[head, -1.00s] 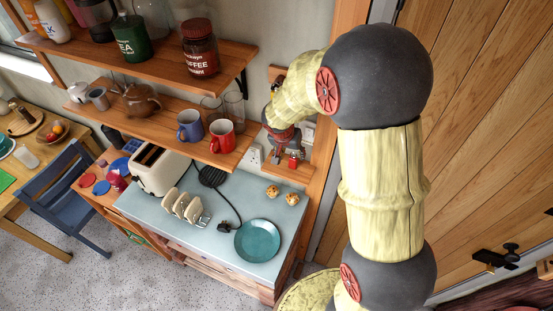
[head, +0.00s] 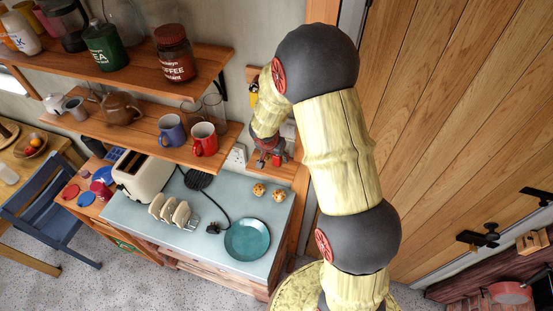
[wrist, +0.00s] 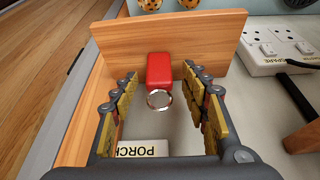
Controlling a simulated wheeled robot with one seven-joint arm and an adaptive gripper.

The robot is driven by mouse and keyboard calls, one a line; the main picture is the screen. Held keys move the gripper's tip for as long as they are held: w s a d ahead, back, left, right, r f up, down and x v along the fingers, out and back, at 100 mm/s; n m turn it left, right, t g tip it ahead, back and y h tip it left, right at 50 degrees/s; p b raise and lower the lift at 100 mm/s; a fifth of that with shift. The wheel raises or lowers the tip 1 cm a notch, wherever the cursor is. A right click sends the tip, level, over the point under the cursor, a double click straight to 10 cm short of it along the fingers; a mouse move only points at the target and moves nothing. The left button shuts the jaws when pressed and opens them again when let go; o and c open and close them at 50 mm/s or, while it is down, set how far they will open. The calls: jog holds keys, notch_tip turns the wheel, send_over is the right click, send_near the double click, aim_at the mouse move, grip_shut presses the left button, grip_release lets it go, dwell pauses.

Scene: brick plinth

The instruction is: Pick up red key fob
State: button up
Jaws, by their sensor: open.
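The red key fob (wrist: 158,70) shows in the wrist view, a small red block with a metal ring (wrist: 158,99) at its near end. It lies between the two fingers of my gripper (wrist: 159,78), with a visible gap on each side. My gripper is open and its yellow-padded fingers do not appear to touch the fob. In the head view my gripper (head: 268,156) is at the wooden board by the wall, right of the shelves. Its fingers and the arm hide most of the fob there.
A wooden ledge (wrist: 205,32) stands just beyond the fob. A white label (wrist: 141,149) reading PORCH is near the ring. A wall socket (wrist: 275,50) is to the right. The lower shelf (head: 150,132) with mugs is left of my gripper; a counter with a teal plate (head: 247,240) is below.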

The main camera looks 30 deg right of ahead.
jog(key=shift+f, duration=0.15)
jog(key=shift+c, duration=0.9)
jog(key=c, duration=0.8)
jog(key=shift+c, duration=0.5)
